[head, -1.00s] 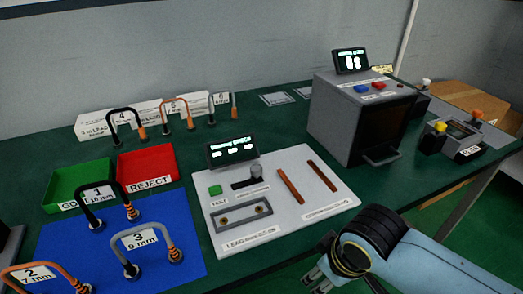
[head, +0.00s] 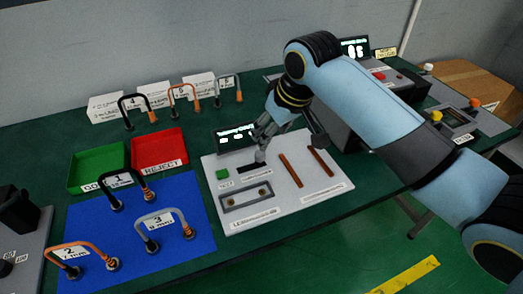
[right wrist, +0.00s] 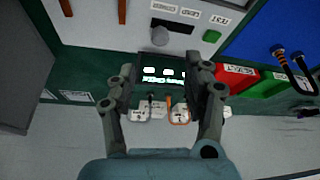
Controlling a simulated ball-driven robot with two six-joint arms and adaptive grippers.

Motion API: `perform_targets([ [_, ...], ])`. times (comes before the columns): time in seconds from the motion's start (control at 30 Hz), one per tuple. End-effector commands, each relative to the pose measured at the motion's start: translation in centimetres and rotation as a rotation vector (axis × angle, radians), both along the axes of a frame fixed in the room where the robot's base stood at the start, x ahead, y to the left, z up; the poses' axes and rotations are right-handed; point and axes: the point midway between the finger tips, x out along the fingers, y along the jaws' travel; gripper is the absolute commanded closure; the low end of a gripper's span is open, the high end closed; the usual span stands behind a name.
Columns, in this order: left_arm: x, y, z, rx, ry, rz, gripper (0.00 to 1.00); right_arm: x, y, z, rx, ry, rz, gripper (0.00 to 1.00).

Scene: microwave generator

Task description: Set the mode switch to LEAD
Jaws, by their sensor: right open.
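I cannot clearly tell which label the knob is at. My right gripper (head: 288,138) is open and empty above the back of the panel, near the switch. In the right wrist view its fingers (right wrist: 163,75) stand wide apart, with the knob beyond them, apart from both. My left gripper is not in view.
The display (head: 237,136) stands behind the switch, close to my right fingers. Two brown strips (head: 291,170) lie on the panel's right. Red (head: 160,146) and green trays and a blue mat (head: 185,240) with cable loops are to the left. My right arm hides much of the microwave box.

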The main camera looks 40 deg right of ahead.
Motion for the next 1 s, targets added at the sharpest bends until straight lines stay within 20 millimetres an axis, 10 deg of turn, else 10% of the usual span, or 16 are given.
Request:
perform_targets([
  [0.53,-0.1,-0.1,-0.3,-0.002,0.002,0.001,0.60,3.6,0.1,-8.6,0.002,0.002,0.000,0.49],
  [1.0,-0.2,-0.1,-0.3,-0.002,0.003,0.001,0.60,4.1,0.1,-9.7,0.001,0.000,-0.001,0.53],
])
